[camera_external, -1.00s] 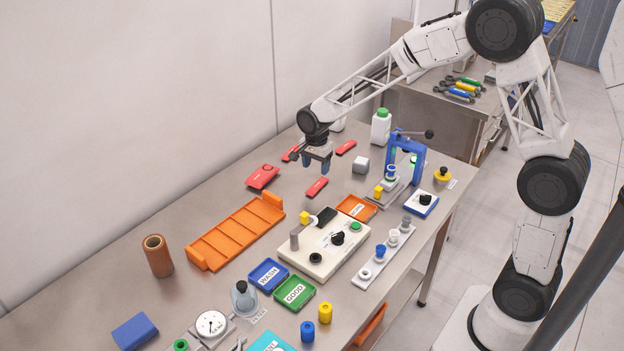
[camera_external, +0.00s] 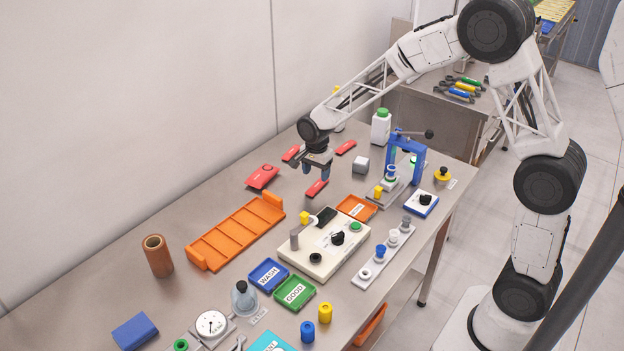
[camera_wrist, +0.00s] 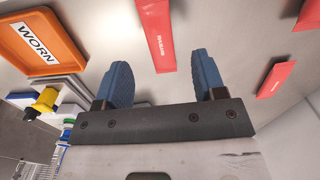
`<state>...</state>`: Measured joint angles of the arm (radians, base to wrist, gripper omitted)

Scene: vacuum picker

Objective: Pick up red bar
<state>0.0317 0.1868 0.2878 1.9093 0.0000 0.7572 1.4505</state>
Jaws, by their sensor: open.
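Several red bars lie on the steel table. One red bar (camera_external: 317,188) is just below my gripper (camera_external: 318,174) in the external view. In the wrist view this red bar (camera_wrist: 156,35), with white lettering, lies ahead of and between the two blue fingertips of my gripper (camera_wrist: 162,75). The fingers are apart and hold nothing. Another red bar (camera_external: 346,147) lies behind and to the right, and one (camera_external: 290,153) behind and to the left. In the wrist view a second bar (camera_wrist: 276,79) lies right of the fingers. Whether the fingers touch the nearest bar cannot be told.
A red piece (camera_external: 263,177) lies left of my gripper. A grey block (camera_external: 361,165) and a blue press frame (camera_external: 407,155) stand to the right. The orange WORN tray (camera_wrist: 37,45) is nearby; an orange rack (camera_external: 236,233) lies front left.

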